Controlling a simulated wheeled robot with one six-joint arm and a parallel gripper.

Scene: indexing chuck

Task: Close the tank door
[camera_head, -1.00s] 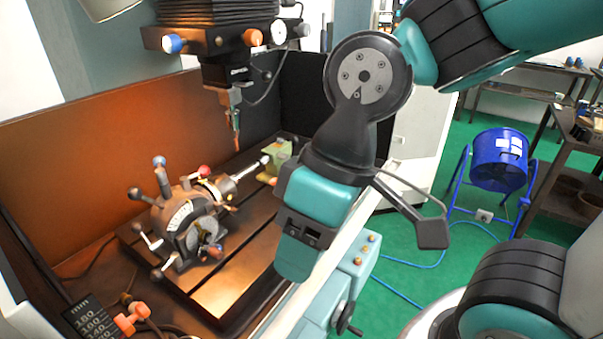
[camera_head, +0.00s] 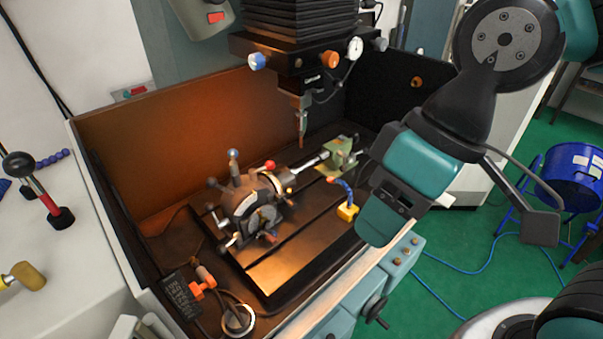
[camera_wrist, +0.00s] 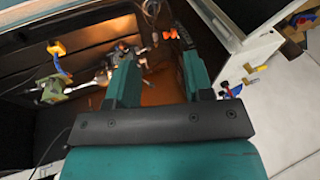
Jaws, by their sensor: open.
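The tank (camera_head: 165,150) is an open-topped, orange-brown walled enclosure around the machine bed. It also shows in the wrist view (camera_wrist: 25,48). I cannot clearly pick out its door; the front side shows only a low pale edge (camera_head: 330,318), with no raised panel along it. My gripper (camera_head: 378,215) hangs over the front right of the tank, with its far finger mostly hidden in the head view. In the wrist view my gripper (camera_wrist: 160,72) has two teal fingers spread apart with nothing between them. It is above the tank's front side, apart from the indexing chuck.
The indexing chuck (camera_head: 255,205) and a green tailstock (camera_head: 338,155) stand on the bed under the spindle head (camera_head: 305,70). An orange clamp (camera_head: 203,280) lies at the tank's front left. A counter with a black-knobbed lever (camera_head: 42,190) is at left. A blue drum (camera_head: 575,175) stands right.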

